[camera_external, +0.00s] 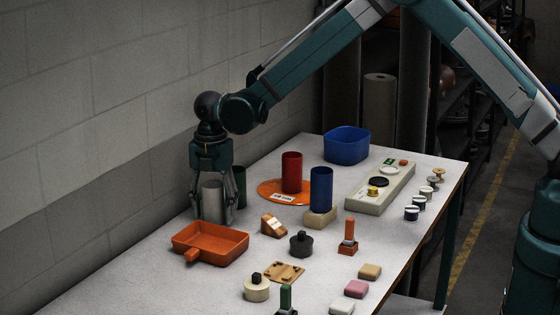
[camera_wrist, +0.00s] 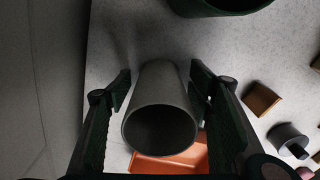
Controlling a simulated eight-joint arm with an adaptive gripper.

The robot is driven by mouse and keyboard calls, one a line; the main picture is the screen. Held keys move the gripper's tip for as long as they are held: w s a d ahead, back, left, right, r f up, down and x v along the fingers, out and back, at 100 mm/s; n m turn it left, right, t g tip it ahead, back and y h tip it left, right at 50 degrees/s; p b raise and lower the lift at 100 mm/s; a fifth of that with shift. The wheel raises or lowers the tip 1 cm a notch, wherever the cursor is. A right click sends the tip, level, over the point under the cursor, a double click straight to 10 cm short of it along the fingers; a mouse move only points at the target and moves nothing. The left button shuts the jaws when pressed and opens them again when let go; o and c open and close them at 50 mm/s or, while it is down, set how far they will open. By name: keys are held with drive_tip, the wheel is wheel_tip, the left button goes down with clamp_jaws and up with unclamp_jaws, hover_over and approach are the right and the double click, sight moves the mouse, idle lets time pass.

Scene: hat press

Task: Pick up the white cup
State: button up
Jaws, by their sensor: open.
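The white cup (camera_external: 212,200), greyish in this light, stands upright on the table at the left, behind the orange tray. My gripper (camera_external: 213,212) points down over it, with its fingers on either side of the cup. In the wrist view the cup (camera_wrist: 160,115) is between the two open fingers (camera_wrist: 160,90), its dark round opening towards the camera. A gap shows at the left finger; the right finger is very close to the cup, and I cannot tell whether it touches.
A dark green cup (camera_external: 240,186) stands just behind and right of the gripper. The orange tray (camera_external: 232,258) is close in front. A red cup (camera_external: 292,172), a blue cup (camera_external: 321,188) on a block and a blue bin (camera_external: 347,145) stand further right. The wall is close on the left.

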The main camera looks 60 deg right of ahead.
drive_tip(key=shift+c, duration=0.6)
drive_tip(key=c, duration=0.9)
drive_tip(key=shift+r, duration=0.15)
wheel_tip(320, 180, up, 10)
idle(0.4)
